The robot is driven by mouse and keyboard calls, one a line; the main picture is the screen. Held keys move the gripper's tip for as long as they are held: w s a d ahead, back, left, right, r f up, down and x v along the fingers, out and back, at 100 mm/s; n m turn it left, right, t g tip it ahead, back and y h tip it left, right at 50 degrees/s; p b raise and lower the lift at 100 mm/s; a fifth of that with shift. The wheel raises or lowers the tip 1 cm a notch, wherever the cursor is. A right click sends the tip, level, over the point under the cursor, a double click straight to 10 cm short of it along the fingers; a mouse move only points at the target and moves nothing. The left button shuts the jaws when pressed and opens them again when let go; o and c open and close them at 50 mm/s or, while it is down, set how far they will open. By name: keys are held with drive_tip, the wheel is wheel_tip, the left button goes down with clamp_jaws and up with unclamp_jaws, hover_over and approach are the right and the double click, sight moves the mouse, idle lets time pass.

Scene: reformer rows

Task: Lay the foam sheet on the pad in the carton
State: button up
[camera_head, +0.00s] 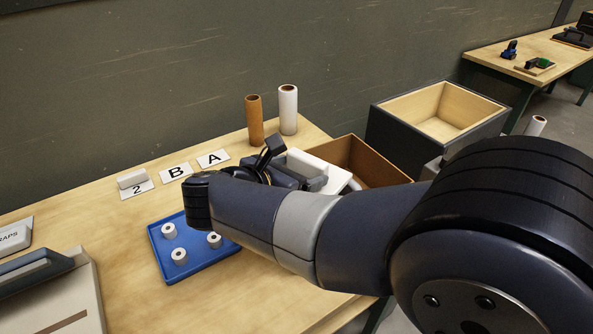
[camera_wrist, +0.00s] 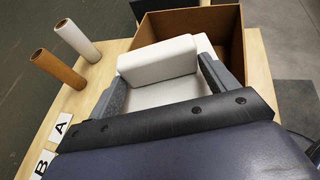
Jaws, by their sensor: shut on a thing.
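The carton (camera_head: 375,157) is a brown open box at the right end of the table; in the wrist view its wall (camera_wrist: 232,45) stands beyond my gripper. My gripper (camera_wrist: 168,82) is shut on the white foam sheet (camera_wrist: 160,93), which lies flat between the fingers with a thick white block on it. The sheet is at the carton's near side, partly over it as seen from the wrist. In the head view my arm hides much of the sheet (camera_head: 336,180). A white surface shows behind the right finger; I cannot tell whether it is the pad.
A brown tube (camera_head: 254,120) and a white tube (camera_head: 288,110) stand behind the gripper. A blue tray (camera_head: 205,262) with small white rolls lies at the left. Cards A (camera_head: 213,158), B (camera_head: 176,172) and 2 (camera_head: 137,190) lie behind it. A dark wooden crate (camera_head: 438,108) stands beyond the carton.

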drive_tip(key=shift+f, duration=0.25)
drive_tip(key=o, duration=0.9)
drive_tip(key=shift+r, duration=0.1)
drive_tip(key=shift+r+p, duration=0.45)
drive_tip(key=v, duration=1.2)
